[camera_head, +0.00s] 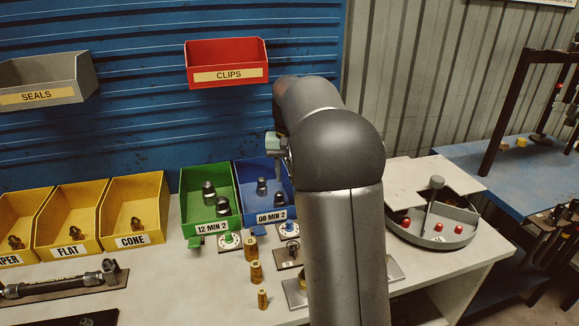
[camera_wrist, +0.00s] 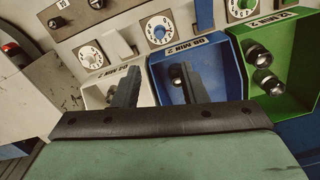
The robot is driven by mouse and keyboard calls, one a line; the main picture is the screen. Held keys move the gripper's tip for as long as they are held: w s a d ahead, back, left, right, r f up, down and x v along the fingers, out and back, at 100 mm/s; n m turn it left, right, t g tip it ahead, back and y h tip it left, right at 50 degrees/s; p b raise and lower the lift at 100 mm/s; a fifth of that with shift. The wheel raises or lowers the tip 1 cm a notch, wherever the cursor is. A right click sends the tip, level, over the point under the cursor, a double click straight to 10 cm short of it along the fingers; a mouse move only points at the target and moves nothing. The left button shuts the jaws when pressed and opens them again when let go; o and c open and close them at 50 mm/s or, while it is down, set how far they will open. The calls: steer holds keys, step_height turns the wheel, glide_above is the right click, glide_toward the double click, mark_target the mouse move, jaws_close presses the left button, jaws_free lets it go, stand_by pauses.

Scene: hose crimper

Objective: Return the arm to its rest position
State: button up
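My arm (camera_head: 340,210) rises through the middle of the head view and bends away toward the bins. Its gripper (camera_wrist: 160,80) shows in the wrist view as two dark fingers standing well apart with nothing between them, so it is open and empty. The fingers are over or in front of the white bin (camera_wrist: 97,95) and the blue bin (camera_wrist: 158,92); I cannot tell their height. In the head view only a pale green part of the gripper housing shows left of the arm; the fingertips are hard to make out there.
The green bin (camera_head: 190,190) holds dark fittings beside the blue bin. Yellow bins (camera_head: 150,190) stand left. Red clips bin (camera_head: 227,75) and grey seals bin (camera_head: 70,90) hang on the blue wall. Brass pieces (camera_head: 256,272) stand on the bench. A round grey tray (camera_head: 410,232) is right of my arm.

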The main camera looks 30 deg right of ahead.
step_height(320, 180, up, 2)
steer(key=shift+s, duration=0.1)
stand_by(0.5)
steer(key=s+a+f+n, duration=0.1)
steer(key=s+a+f, duration=0.3)
steer(key=s, duration=0.5)
steer(key=s+a+f+n, duration=0.2)
steer(key=s+a+f, duration=0.1)
steer(key=s+a, duration=0.4)
steer(key=s+a+f+n, duration=0.2)
steer(key=s+a+f, duration=0.2)
steer(key=s, duration=0.9)
steer(key=shift+s+a+f, duration=0.15)
steer(key=shift+a+f, duration=0.2)
steer(key=shift+a, duration=0.55)
